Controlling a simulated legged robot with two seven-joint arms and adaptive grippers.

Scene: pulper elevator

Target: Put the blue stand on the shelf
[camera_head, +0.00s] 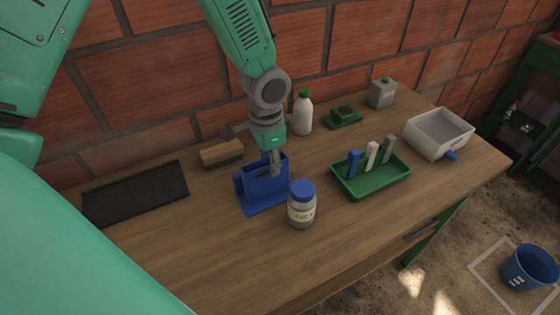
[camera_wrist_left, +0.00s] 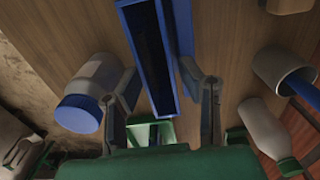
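The blue stand (camera_head: 262,184) is upright on the wooden table, left of the jar with the blue lid. It has upright walls with a dark slot between them. My left gripper (camera_head: 274,160) reaches down over the stand from above, partly covering it. In the left wrist view its two fingers (camera_wrist_left: 167,90) are spread, with the blue stand (camera_wrist_left: 150,50) between and beyond their tips. I cannot tell whether they touch it. A green shelf unit (camera_head: 540,70) stands at the far right, partly cut off by the frame. My right gripper is not in view.
The jar (camera_head: 301,208) stands close by the blue stand. A green tray (camera_head: 372,185) with upright pieces, a white bin (camera_head: 440,133), a white bottle (camera_head: 302,113), a wooden brush (camera_head: 221,153) and a black mat (camera_head: 137,194) are also on the table. A blue bucket (camera_head: 528,268) is on the floor.

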